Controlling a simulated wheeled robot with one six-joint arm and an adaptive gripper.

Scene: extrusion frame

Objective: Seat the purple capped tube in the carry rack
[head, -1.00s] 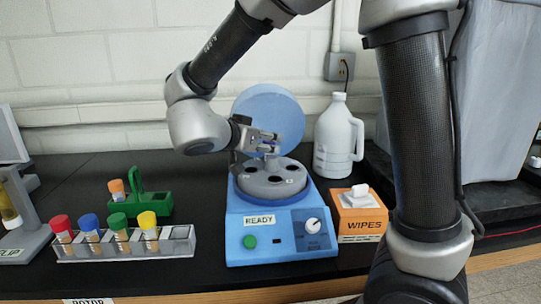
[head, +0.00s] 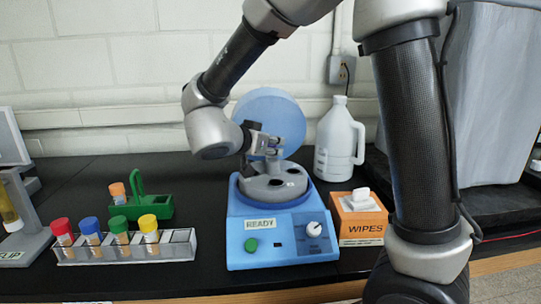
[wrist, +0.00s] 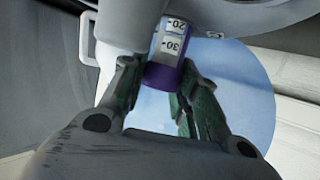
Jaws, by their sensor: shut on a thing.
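The purple capped tube (wrist: 168,52) shows in the wrist view, its purple cap between my fingers and its marked body reaching toward the top edge. My gripper (wrist: 157,88) is shut on it at the cap. In the head view my gripper (head: 270,145) is over the back of the centrifuge rotor (head: 268,188), in front of the raised lid; the tube is mostly hidden there. I cannot tell if the tube's lower end is inside a rotor hole. The green carry rack (head: 150,207) with a loop handle stands to the left, holding an orange-capped tube (head: 117,191).
The blue centrifuge (head: 280,255) has its round lid (head: 285,105) open behind. A grey rack (head: 182,250) with red, blue, green and yellow capped tubes stands at front left. A white jug (head: 335,140) and a wipes box (head: 358,225) stand to the right.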

